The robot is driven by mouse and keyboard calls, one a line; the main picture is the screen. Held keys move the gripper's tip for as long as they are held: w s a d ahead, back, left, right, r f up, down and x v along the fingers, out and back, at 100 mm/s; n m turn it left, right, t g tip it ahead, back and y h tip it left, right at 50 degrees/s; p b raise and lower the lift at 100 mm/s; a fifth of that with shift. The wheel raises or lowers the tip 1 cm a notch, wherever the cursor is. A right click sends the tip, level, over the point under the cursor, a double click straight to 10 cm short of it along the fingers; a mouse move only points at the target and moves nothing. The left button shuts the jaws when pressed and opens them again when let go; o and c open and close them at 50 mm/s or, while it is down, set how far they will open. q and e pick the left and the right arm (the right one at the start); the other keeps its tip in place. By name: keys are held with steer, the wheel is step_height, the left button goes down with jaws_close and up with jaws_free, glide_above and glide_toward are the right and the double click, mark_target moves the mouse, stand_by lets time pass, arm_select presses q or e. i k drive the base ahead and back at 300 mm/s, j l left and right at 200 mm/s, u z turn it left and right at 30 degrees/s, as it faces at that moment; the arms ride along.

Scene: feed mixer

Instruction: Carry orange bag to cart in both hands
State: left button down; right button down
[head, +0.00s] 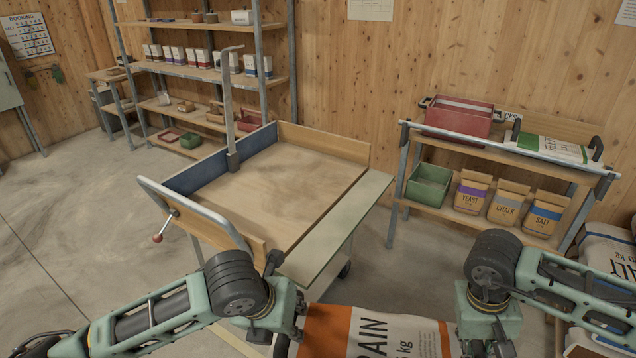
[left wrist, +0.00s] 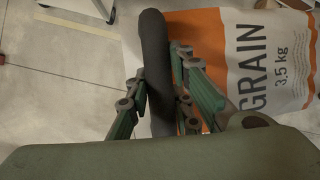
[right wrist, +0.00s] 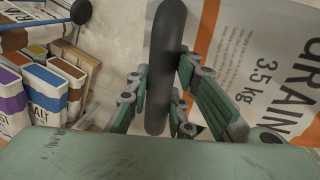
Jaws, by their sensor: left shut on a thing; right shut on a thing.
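The orange and white grain bag (head: 372,334) is at the bottom of the head view, between my two arms. It also shows in the left wrist view (left wrist: 270,50) and the right wrist view (right wrist: 262,60). My left gripper (left wrist: 160,88) is shut on a dark handle bar (left wrist: 155,60) at the bag's left side. My right gripper (right wrist: 160,88) is shut on a similar dark bar (right wrist: 164,40) at the other side. The cart (head: 272,190), with a bare wooden top, stands ahead and left of the bag. The bag's lower part is cut off in the head view.
The cart has a push handle (head: 195,210), a blue side board (head: 205,172) and an upright post (head: 230,110). A side table (head: 500,150) at right holds a red crate (head: 462,120) and a green-striped bag (head: 552,148). Stacked sacks (head: 608,255) lie at far right.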

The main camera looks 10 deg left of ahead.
mark_target(280, 188)
steer(key=i+z, duration=0.4)
steer(key=i, duration=0.4)
steer(key=i+z, duration=0.15)
steer(key=i, duration=0.6)
steer(key=i+u, duration=0.15)
steer(key=i, duration=0.25)
steer(key=i+l+u, duration=0.15)
steer(key=i, duration=0.25)
steer(key=i+u, duration=0.2)
steer(key=u, duration=0.25)
steer(key=i+l+u, duration=0.2)
steer(key=u, duration=0.25)
steer(key=i+u, duration=0.1)
steer(key=u, duration=0.3)
steer(key=i+l+u, duration=0.1)
steer(key=u, duration=0.35)
steer(key=i+u, duration=0.25)
steer(key=u, duration=0.15)
steer(key=i+l+u, duration=0.15)
steer(key=i+u, duration=0.2)
steer(key=i, duration=0.15)
